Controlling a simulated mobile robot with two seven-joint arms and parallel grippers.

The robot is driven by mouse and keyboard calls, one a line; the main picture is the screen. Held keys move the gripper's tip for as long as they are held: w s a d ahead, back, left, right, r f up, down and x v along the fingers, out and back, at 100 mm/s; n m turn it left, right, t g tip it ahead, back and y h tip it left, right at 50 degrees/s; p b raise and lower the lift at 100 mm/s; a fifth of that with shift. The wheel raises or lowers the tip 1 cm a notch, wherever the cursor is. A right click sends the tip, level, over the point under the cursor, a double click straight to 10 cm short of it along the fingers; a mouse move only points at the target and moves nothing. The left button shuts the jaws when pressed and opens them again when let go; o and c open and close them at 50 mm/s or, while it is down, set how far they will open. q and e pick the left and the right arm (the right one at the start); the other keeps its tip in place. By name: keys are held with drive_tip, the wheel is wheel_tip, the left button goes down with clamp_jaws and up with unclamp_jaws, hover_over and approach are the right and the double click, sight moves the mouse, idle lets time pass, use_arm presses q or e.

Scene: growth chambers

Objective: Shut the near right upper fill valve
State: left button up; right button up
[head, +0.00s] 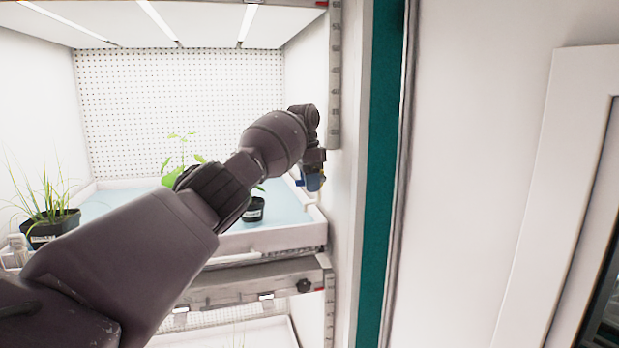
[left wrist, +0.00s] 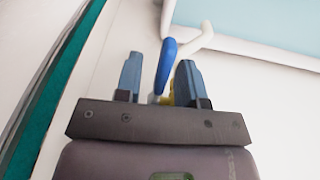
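The fill valve shows in the left wrist view as a blue lever handle (left wrist: 166,60) on a small yellow body (left wrist: 168,99), beside a curved white pipe (left wrist: 194,42). My left gripper (left wrist: 158,62) is open around the handle, with one finger on each side and visible gaps to both. The lower part of the valve is partly hidden behind the gripper's palm edge. In the head view my left gripper (head: 314,178) is at the near right corner of the upper chamber, and the valve cannot be made out clearly there. My right gripper is not in view.
A white tray (head: 290,236) with a light blue surface fills the upper shelf. A grassy potted plant (head: 48,218) stands at left, a leafy one (head: 180,160) behind my arm, and a small black pot (head: 254,210) near the front. A teal door-frame strip (head: 378,180) lies right of the gripper.

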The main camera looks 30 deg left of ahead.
use_arm(q)
drive_tip(key=r, duration=0.7)
drive_tip(key=s+r, duration=0.1)
drive_tip(key=r, duration=0.2)
drive_tip(key=shift+a+r, duration=0.3)
drive_tip(key=shift+a, duration=0.05)
drive_tip(key=shift+c, duration=0.3)
